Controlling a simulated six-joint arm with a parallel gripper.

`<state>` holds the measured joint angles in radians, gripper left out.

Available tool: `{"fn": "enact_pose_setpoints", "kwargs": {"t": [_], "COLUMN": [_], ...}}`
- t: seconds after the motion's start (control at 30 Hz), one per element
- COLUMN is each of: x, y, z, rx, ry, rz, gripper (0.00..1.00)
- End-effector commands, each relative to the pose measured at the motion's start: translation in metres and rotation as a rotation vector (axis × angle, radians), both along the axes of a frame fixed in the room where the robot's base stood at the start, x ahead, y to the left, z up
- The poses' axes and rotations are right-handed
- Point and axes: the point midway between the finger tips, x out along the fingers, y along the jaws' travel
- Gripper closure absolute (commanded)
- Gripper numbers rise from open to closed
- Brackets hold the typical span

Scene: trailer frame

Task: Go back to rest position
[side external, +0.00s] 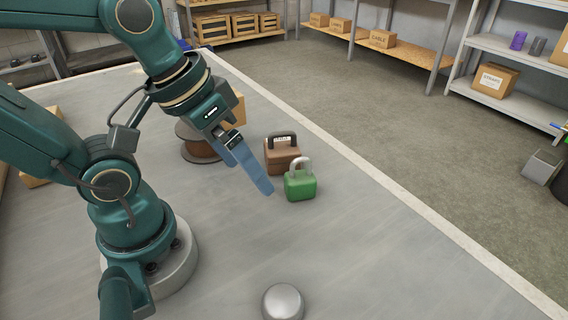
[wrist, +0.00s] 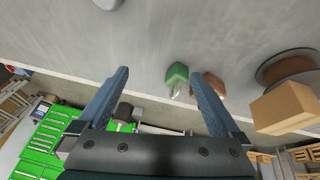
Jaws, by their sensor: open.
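My gripper (side external: 256,175) has long blue fingers and hangs over the grey table, tilted down. In the wrist view my gripper (wrist: 158,85) has its fingers wide apart with nothing held between them. A green padlock (side external: 300,187) with a silver shackle stands on the table just right of the fingertips, apart from them as far as I can tell. A brown padlock (side external: 282,158) with a dark shackle stands behind it. The green padlock (wrist: 176,76) and the brown one (wrist: 214,84) also show beyond the fingers in the wrist view.
A brown spool (side external: 196,146) and a cardboard box (side external: 232,108) stand behind my gripper. A silver dome (side external: 283,302) sits at the table's front. The table (side external: 370,240) is bare to the right, up to its pale edge. Shelves with boxes (side external: 495,80) stand beyond.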

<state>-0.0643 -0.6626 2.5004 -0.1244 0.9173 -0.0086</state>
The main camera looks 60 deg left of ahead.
Motion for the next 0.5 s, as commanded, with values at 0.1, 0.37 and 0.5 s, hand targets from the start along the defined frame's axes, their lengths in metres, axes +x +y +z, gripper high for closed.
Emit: {"fn": "enact_pose_setpoints", "kwargs": {"t": [0.1, 0.37, 0.5], "x": [0.0003, 0.0005, 0.0004], "y": [0.0075, 0.0109, 0.0108], "z": [0.0077, 0.0094, 0.0093], "rx": [0.099, 0.132, 0.131], "ry": [-0.084, -0.104, -0.103], "rz": [-0.08, -0.102, -0.1], "gripper": [0.0, 0.0, 0.0]}}
